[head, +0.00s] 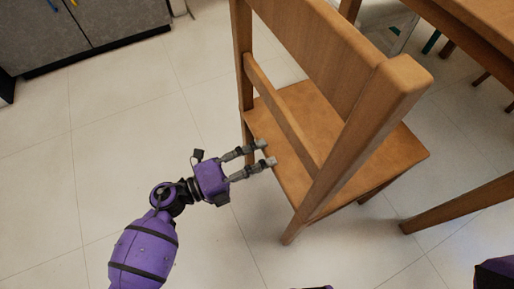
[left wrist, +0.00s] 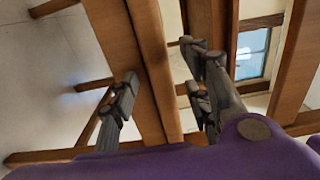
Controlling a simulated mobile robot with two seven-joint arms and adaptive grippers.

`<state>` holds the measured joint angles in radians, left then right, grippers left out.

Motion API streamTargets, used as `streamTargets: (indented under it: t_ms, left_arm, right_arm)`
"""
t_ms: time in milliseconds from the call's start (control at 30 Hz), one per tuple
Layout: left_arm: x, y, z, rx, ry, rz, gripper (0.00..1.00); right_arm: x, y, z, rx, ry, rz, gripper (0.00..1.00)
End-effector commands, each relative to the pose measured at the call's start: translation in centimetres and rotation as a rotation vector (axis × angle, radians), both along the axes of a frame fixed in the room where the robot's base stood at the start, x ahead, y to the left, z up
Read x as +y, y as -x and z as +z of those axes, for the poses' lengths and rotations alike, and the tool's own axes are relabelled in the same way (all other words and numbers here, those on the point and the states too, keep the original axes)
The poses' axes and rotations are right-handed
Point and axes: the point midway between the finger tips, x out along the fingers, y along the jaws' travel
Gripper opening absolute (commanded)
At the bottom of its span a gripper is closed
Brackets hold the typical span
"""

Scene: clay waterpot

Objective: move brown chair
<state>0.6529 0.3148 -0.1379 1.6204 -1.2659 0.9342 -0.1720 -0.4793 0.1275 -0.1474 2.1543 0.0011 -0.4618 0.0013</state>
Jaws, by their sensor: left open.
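The brown wooden chair (head: 350,150) stands upright on the tiled floor, right of centre in the head view. It has a wide top slat, a lower back rail (head: 283,117) and a flat seat (head: 385,160). My left gripper (head: 268,152) is open, its fingers pointing right, with the tips overlapping the chair's near-left side below the lower rail. In the left wrist view, brown wooden boards (left wrist: 152,70) show between and beyond the spread fingers (left wrist: 160,72). I cannot tell whether the fingers touch the chair. My right gripper is out of view.
A wooden table (head: 480,25) stands at the upper right, with a leg (head: 460,203) close to the chair. A grey cabinet (head: 85,30) is at the upper left. The floor (head: 60,160) left of the chair is clear.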

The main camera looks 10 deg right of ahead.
Motion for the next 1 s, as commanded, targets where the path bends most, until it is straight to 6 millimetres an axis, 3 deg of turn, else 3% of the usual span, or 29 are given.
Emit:
streamTargets:
  t_ms: [200,567,867,1000]
  left_arm:
    - [-2.6,-0.8,0.0,0.001,0.0,-0.001,0.44]
    - [-3.0,-0.9,-0.1,0.001,-0.001,0.0,0.42]
    - [-2.9,-0.9,-0.1,0.001,-0.001,0.0,0.03]
    - [-2.9,-0.9,-0.1,0.001,-0.001,0.0,0.0]
  right_arm:
    - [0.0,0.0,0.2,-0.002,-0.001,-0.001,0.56]
    - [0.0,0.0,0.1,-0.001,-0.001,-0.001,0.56]
    - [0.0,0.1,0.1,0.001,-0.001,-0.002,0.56]
    - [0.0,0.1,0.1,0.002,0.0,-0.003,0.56]
